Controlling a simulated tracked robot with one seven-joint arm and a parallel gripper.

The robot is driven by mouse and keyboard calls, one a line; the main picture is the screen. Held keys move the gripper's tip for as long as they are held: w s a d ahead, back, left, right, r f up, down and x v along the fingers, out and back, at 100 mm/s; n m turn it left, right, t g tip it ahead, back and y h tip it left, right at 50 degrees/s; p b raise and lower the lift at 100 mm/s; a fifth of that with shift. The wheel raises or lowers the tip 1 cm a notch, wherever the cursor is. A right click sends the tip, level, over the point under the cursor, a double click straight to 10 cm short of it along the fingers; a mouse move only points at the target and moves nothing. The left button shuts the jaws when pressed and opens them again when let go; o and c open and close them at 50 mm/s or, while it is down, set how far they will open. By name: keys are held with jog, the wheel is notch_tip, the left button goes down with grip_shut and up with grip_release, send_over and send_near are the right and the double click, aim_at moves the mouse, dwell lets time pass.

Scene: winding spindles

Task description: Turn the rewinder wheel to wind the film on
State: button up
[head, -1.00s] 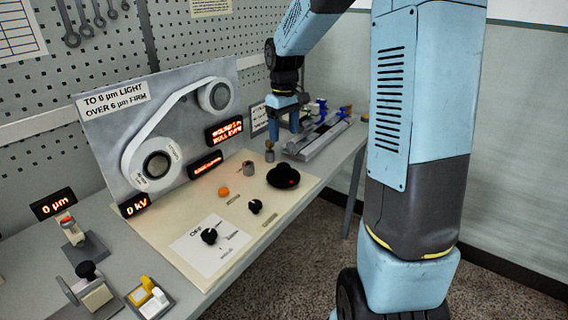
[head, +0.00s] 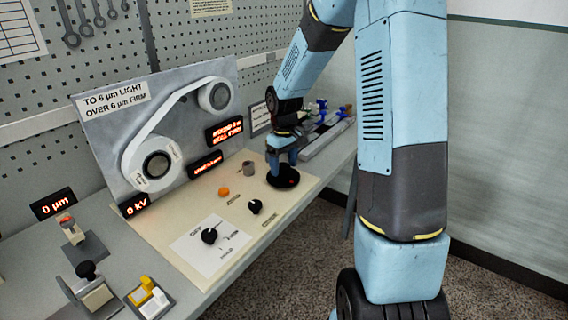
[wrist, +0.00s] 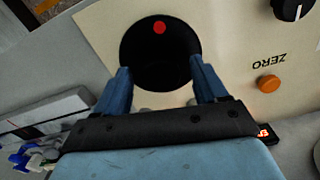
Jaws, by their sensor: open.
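The rewinder wheel (head: 284,181) is a round black disc with a red dot, at the far right end of the cream panel (head: 232,229). My gripper (head: 281,164) is over it, fingers pointing down, hiding part of it. In the wrist view the wheel (wrist: 158,48) lies ahead of my open gripper (wrist: 162,75). The white film (head: 174,112) runs between a lower spool (head: 156,165) and an upper spool (head: 214,95) on the upright board.
Black knobs (head: 255,206) and (head: 209,236) and an orange button (head: 223,191) sit on the panel. A small grey cylinder (head: 248,168) stands left of the wheel. Red-lit displays (head: 205,164) are behind. A grey rail fixture (head: 327,135) lies beyond my gripper.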

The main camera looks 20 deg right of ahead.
aim_at(284, 165)
jog(key=shift+c, duration=0.3)
jog(key=c, duration=1)
jog(key=shift+m, duration=1.1)
jog(key=o, duration=1.1)
jog(key=shift+c, duration=0.2)
jog(key=shift+r, duration=0.1)
notch_tip(284, 165, up, 14)
jog(key=shift+f, duration=0.25)
